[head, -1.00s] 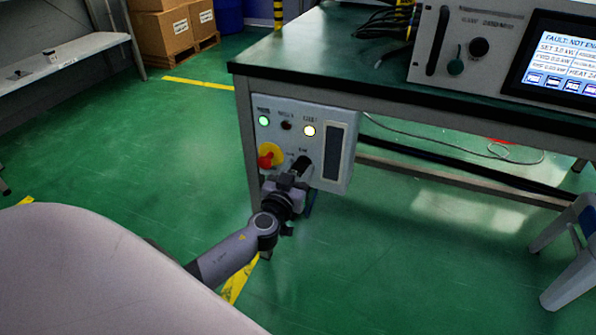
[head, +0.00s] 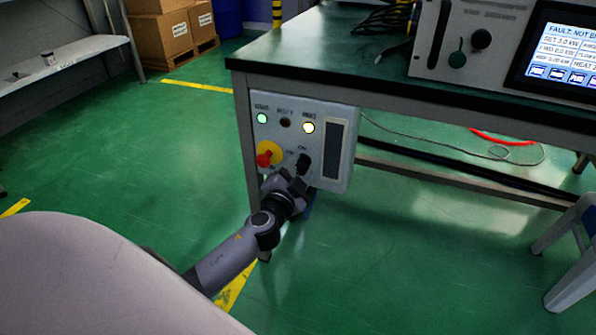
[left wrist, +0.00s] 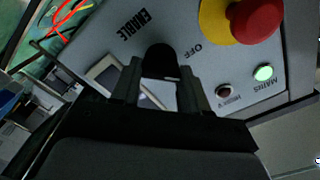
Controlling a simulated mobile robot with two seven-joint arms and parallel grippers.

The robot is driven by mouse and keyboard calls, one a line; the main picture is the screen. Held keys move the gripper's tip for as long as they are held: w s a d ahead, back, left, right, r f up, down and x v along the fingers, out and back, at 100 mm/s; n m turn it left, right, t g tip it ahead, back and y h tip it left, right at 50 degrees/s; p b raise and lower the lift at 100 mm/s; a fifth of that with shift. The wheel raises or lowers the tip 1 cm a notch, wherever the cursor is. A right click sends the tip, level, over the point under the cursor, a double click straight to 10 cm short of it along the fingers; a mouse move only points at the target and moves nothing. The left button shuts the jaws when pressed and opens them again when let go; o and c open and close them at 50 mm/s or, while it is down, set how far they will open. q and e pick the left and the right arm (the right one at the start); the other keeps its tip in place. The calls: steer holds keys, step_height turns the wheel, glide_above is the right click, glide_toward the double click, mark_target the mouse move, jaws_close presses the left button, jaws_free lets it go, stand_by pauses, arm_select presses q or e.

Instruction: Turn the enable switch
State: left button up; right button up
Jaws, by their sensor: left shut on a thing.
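The enable switch is a black rotary knob (head: 303,163) on the lower part of a light grey control box (head: 290,104) under the table edge. My left gripper (head: 297,179) reaches it from below. In the left wrist view the knob (left wrist: 160,61) sits between the two fingers of my left gripper (left wrist: 159,78), which is shut on it. The labels ENABLE and OFF show beside the knob. Its exact pointing angle is hard to read. The generator screen (head: 560,60) shows a FAULT line starting "NOT EN". My right gripper is out of view.
A red emergency stop on a yellow base (head: 268,154) sits just left of the knob. Green and yellow lamps (head: 308,128) are lit above. The table (head: 320,45) overhangs the box. A stool (head: 570,240) stands at the right; the green floor between is clear.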

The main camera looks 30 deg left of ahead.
arm_select(q)
steer(key=m, duration=0.2)
steer(key=shift+w+r+m, duration=0.15)
steer(key=shift+r+m, duration=0.05)
steer(key=shift+m, duration=0.2)
steer(key=shift+f+m, duration=0.1)
steer(key=shift+m, duration=1.4)
steer(key=o, duration=1.1)
steer(key=shift+d, duration=0.1)
steer(key=shift+c, duration=0.2)
steer(key=shift+f, duration=0.1)
